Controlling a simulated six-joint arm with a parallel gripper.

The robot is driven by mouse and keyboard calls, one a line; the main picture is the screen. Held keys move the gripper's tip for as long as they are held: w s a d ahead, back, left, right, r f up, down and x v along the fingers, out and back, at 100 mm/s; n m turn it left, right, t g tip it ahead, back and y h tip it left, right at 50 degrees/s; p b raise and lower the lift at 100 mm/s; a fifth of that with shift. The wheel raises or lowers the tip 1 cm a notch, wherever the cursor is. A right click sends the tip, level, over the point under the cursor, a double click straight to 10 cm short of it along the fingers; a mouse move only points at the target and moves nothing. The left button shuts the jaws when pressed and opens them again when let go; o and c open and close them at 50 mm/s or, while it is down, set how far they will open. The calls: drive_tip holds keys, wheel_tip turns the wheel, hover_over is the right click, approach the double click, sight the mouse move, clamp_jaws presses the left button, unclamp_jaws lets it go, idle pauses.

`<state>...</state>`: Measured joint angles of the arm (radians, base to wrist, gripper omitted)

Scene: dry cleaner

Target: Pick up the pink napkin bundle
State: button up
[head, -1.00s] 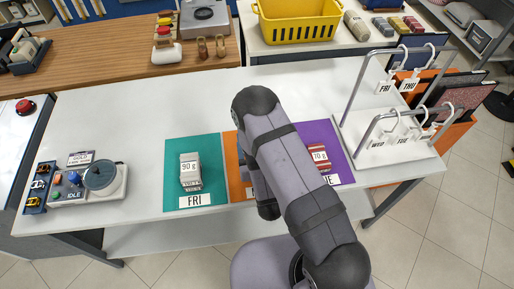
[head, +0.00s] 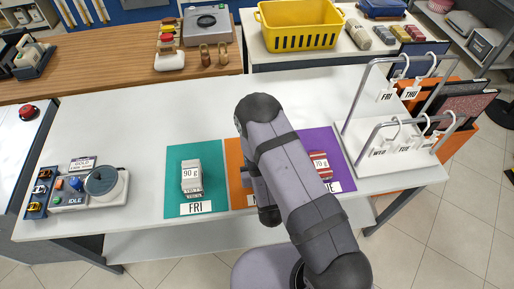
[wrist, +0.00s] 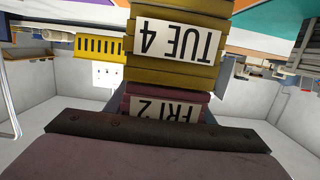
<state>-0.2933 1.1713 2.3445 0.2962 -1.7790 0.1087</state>
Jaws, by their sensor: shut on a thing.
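The pink napkin bundle (wrist: 170,95), tagged "FRI 2", is upside down in the wrist view. My gripper (wrist: 165,122) is close against it and shut on it; its fingers are mostly hidden. A yellow bundle (wrist: 172,72), tagged "TUE 4", lies against the pink one on the side toward the table. Whether they touch is unclear. In the head view my arm hides both bundles and the gripper's tips, over the orange mat (head: 233,160).
A red bundle (head: 319,165) sits on the purple mat (head: 312,138). A scale (head: 101,180) is at left, a hanger rack (head: 345,100) at right.

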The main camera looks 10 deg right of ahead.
drive_tip(key=shift+r+b, duration=0.55)
drive_tip(key=shift+r, duration=3.05)
drive_tip(key=shift+r+p, duration=0.65)
drive_tip(key=shift+r, duration=0.65)
